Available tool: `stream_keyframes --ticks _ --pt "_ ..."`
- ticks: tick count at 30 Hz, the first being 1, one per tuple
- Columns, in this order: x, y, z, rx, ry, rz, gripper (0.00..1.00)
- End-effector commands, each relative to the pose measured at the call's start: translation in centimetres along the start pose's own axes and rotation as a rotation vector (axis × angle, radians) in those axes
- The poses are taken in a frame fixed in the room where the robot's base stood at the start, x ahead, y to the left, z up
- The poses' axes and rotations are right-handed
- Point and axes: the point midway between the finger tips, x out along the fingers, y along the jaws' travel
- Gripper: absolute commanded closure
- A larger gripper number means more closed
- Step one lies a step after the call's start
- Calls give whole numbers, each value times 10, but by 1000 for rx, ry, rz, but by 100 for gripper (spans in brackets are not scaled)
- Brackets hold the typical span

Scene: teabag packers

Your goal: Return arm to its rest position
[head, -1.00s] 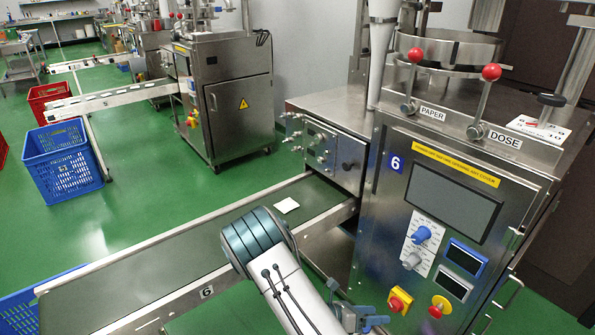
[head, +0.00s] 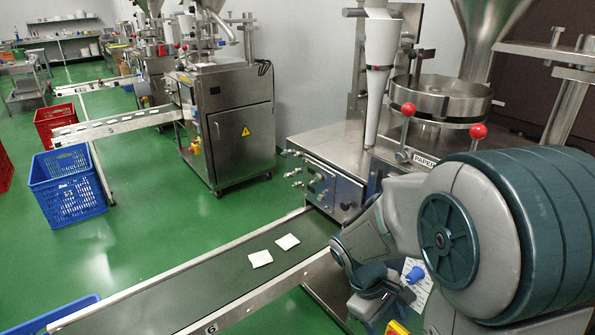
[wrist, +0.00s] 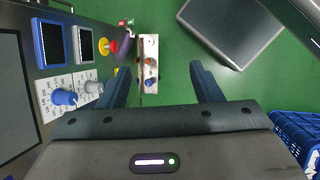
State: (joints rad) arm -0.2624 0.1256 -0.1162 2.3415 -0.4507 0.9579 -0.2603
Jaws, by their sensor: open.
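My gripper shows in the wrist view (wrist: 160,92), its two dark fingers spread apart with nothing between them. In the head view my folded arm fills the right side and covers most of the panel of packing machine 6 (head: 345,130). The gripper's fingertips cannot be made out there.
A conveyor (head: 215,275) with two white teabags (head: 260,258) (head: 287,242) runs out from the machine. Blue crate (head: 68,190) and red crate (head: 52,122) stand on the green floor at left. A second machine (head: 235,120) stands behind. Open floor (head: 165,220) lies between.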

Motion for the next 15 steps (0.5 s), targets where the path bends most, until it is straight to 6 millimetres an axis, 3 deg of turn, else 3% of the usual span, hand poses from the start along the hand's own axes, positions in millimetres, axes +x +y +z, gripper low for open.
stream_keyframes --ticks 1,3,15 --pt "-18 0 11 67 47 -17 41" --pt "-36 -3 21 158 109 -43 41" --pt "-125 -24 74 632 438 -196 41"
